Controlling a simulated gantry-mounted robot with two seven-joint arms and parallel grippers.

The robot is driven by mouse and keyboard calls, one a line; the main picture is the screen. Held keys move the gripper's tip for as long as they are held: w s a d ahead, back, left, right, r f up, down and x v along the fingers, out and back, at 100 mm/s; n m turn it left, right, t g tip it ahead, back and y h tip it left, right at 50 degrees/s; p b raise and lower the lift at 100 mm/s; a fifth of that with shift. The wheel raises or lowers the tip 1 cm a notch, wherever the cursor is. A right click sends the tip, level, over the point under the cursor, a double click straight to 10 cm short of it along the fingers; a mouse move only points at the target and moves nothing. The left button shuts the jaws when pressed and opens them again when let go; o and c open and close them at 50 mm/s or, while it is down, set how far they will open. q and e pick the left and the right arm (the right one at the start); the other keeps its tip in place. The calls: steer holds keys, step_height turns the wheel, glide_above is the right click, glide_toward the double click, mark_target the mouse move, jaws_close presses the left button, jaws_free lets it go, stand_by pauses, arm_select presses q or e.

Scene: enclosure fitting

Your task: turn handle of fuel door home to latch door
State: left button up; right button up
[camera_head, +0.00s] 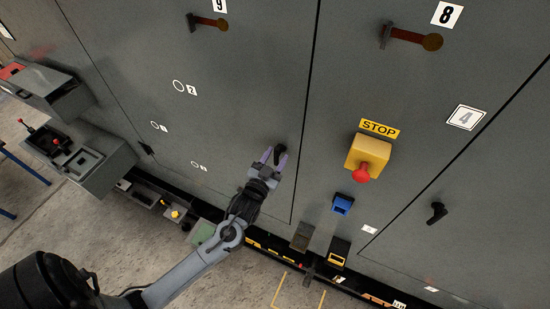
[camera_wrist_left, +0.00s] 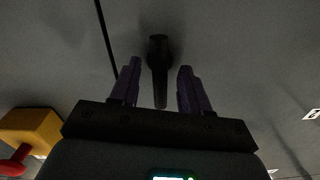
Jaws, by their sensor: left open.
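A dark door handle (camera_head: 280,148) sits on the lower right part of a grey door panel (camera_head: 240,110). My left gripper (camera_head: 274,157) is at this handle, with its purple fingers open. In the left wrist view the handle (camera_wrist_left: 158,58) has a round hub and a straight lever, which lies between the two open fingers of the left gripper (camera_wrist_left: 160,72). My right gripper is in neither view.
A yellow box with a red stop button (camera_head: 367,158) sticks out on the panel to the right; it also shows in the left wrist view (camera_wrist_left: 30,130). Another dark handle (camera_head: 437,212) is farther right. A blue box (camera_head: 342,204) is below the stop button. Grey boxes (camera_head: 95,160) project at the left.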

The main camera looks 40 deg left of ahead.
arm_select(q)
steer(key=shift+s+d+f, duration=0.1)
steer(key=shift+s+d, duration=0.05)
steer(key=shift+s, duration=0.35)
steer(key=b+v, duration=0.3)
steer(key=v, duration=0.6)
steer(key=shift+s, duration=0.4)
